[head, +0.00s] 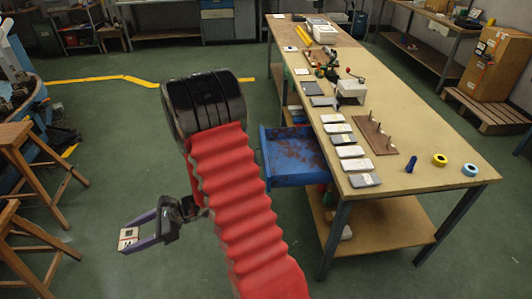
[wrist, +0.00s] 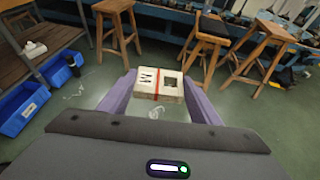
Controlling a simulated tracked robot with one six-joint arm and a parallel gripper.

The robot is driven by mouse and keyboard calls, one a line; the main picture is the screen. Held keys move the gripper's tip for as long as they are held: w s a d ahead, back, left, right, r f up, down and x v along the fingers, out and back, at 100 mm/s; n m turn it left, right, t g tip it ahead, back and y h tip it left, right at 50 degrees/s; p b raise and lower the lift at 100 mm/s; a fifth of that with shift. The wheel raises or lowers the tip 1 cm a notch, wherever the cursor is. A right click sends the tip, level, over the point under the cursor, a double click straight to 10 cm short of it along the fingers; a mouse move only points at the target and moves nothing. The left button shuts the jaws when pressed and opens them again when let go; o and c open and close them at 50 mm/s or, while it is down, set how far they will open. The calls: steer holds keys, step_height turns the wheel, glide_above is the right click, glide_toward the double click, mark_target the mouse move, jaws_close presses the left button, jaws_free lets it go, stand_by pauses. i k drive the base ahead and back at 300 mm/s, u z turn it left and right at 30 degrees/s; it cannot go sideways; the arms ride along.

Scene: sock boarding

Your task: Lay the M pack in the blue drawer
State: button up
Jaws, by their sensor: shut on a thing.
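My gripper (head: 138,238) is left of my red-sleeved arm in the head view, out over the floor and away from the table. It is shut on a small white pack (head: 128,237). In the wrist view the pack (wrist: 146,82) sits between the two purple fingers, with a red band across it and a dark letter that looks like M. The blue drawer (head: 290,180) is pulled out from the left side of the table in the head view.
The long table (head: 420,150) carries several grey and white packs, a pegged board (head: 374,133) and tape rolls (head: 440,160). Wooden stools (head: 30,160) stand at the left. Blue bins (wrist: 22,110) show at the left in the wrist view. Green floor is open around my gripper.

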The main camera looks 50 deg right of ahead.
mark_target(285, 155)
steer(key=u, duration=0.25)
steer(key=i, duration=1.35)
steer(key=u, duration=1.15)
steer(key=i, duration=0.25)
steer(key=z, duration=3.55)
